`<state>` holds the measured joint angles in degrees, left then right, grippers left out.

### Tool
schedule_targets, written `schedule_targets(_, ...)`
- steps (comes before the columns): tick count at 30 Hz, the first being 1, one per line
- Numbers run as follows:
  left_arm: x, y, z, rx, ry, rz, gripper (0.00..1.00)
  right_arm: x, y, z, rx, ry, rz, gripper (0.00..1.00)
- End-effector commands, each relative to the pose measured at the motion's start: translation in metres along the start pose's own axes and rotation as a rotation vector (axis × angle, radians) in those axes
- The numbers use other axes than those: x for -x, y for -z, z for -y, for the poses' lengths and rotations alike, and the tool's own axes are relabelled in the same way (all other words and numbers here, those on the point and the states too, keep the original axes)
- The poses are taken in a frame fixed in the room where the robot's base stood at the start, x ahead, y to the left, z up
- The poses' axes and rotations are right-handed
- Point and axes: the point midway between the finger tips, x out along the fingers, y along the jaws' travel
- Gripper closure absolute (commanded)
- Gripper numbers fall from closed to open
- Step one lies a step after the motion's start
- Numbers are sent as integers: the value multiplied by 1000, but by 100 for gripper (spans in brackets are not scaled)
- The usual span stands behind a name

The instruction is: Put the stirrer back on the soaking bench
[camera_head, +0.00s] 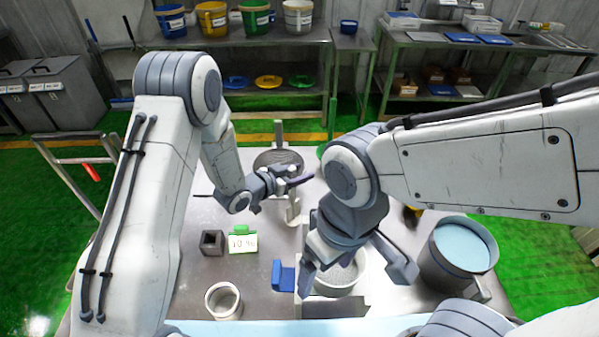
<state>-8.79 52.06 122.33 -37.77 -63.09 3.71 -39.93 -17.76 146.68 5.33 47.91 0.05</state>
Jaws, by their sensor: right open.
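A thin dark rod, which looks like the stirrer (302,181), lies across my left gripper (284,182); its purplish end sticks out to the right. A thin dark tip also shows left of my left forearm, and the middle is hidden by the arm. My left gripper appears shut on it, held over the far part of the metal bench (190,268). My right gripper (357,276) is open and empty, fingers spread above a white round tub (362,283) with grey contents. I cannot tell which surface is the soaking bench.
A grey drum with light blue contents (463,246) stands at the right. A dark square block (212,243), a numbered display (243,243), a blue holder (284,277) and a white cup (223,300) stand on the left. Buckets (212,18) line a rear bench.

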Motion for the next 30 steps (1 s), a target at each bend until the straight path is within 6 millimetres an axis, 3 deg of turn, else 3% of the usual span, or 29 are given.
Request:
schedule_targets(10, 9, 2, 2, 1, 3, 0, 48, 0, 0, 0, 0, 0, 0, 7)
schedule_targets(24, 103, 2, 2, 0, 5, -1, 48, -20, -1, -1, 1, 0, 0, 7)
schedule_targets(30, 119, 3, 0, -5, 4, 7, 48, -21, -1, -2, 1, 0, 0, 7)
